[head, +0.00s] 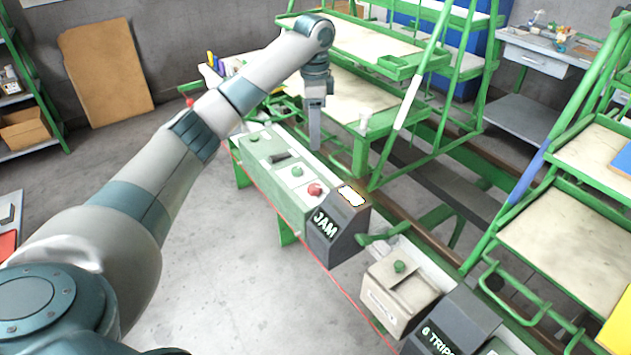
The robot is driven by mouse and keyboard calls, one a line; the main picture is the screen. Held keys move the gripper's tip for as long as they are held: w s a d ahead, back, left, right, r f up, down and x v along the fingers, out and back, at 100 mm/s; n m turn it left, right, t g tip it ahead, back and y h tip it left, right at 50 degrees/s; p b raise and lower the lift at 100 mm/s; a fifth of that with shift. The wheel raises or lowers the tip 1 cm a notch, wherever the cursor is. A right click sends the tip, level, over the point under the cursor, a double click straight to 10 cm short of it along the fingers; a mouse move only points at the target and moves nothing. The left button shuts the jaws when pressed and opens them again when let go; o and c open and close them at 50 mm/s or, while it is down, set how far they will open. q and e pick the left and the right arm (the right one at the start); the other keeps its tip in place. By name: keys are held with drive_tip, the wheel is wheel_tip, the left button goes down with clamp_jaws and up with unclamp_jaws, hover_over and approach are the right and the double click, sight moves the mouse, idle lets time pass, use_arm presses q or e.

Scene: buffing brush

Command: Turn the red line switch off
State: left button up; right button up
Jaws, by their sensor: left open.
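A round red button (315,189) sits on a pale green control box (262,180) near the middle of the head view, just left of the dark JAM box (338,232). A thin red line (352,298) runs along the front of the row of boxes, and a small red piece (188,101) shows at its far left end. I cannot tell which of these is the red line switch. My left gripper (316,140) points down above the back of the control box, apart from the red button. It is open, with nothing seen in it. My right gripper is out of view.
Green buttons (297,171) share the control box. Green racks (400,68) rise behind and right. The grey floor in front is clear.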

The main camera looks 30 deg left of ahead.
use_arm(q)
drive_tip(key=shift+f, duration=0.1)
drive_tip(key=p, duration=0.2)
approach(314, 187)
wheel_tip(314, 187, down, 7)
drive_tip(key=shift+w+f, duration=0.1)
drive_tip(key=shift+f, duration=0.55)
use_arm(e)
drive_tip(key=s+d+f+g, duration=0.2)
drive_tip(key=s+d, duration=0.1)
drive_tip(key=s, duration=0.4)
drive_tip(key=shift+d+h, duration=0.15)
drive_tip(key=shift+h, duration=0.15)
use_arm(q)
drive_tip(key=shift+c, duration=0.4)
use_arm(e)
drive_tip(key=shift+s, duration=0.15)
